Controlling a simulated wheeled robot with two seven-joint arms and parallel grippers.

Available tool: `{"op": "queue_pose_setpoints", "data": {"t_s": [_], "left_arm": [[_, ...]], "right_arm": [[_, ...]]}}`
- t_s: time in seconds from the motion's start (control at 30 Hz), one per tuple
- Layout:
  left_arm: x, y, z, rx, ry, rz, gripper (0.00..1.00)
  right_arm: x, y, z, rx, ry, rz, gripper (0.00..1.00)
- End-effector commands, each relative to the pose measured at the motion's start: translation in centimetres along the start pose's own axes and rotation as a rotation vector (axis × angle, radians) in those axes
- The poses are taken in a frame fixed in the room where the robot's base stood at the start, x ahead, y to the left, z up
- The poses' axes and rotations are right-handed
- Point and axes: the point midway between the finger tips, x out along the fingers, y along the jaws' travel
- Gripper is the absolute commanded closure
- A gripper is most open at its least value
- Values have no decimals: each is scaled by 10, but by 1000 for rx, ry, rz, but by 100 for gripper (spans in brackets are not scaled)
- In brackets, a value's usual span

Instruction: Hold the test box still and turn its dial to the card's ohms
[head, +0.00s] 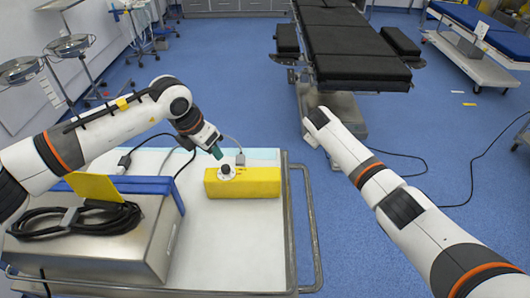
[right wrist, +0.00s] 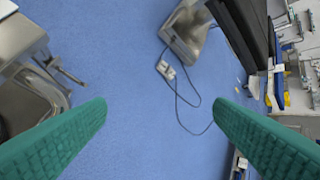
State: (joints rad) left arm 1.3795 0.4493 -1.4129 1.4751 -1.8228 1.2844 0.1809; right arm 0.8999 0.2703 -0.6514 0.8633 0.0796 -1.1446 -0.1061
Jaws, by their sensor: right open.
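The yellow test box (head: 256,183) lies on the white top of the cart. Its dark round dial (head: 226,170) sits on a pale patch near the box's left end; its setting is too small to read. My left gripper (head: 217,153) has green fingertips just above and left of the dial. I cannot tell whether they touch it or how far apart they are. My right gripper (right wrist: 160,108) is open and empty over the blue floor, away from the box. A yellow card-like sheet (head: 94,187) stands on the metal unit at left, with no readable writing.
The metal unit (head: 130,235) with a coiled black cable (head: 75,220) fills the cart's left side. A grey connector with a cable (head: 240,158) stands behind the box. The cart's rail (head: 318,235) runs along the right. White cart top (head: 235,245) is clear before the box.

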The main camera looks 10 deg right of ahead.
Motion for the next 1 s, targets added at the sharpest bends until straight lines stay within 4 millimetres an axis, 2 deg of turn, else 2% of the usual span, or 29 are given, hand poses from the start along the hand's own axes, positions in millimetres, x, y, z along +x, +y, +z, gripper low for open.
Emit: {"op": "queue_pose_setpoints", "data": {"t_s": [0.03,0.2,0.3,0.4,0.5,0.6,0.7,0.87,1.0], "left_arm": [[0,0,0,0,0,0,64],[0,0,0,0,0,0,64],[0,0,0,0,0,0,64],[0,0,0,0,0,0,64],[0,0,0,0,0,0,64],[0,0,0,0,0,0,64],[0,0,0,0,0,0,64],[0,0,0,0,0,0,64],[0,0,0,0,0,0,64]], "right_arm": [[-21,20,15,-70,15,77,24],[-92,83,41,-373,48,351,24],[-131,113,46,-553,42,489,24],[-162,135,46,-705,28,600,24],[-184,148,44,-815,16,675,24],[-195,155,42,-876,7,716,24],[-195,161,40,-897,5,732,24],[-178,174,32,-897,7,734,24],[-157,190,24,-896,8,733,24]]}}
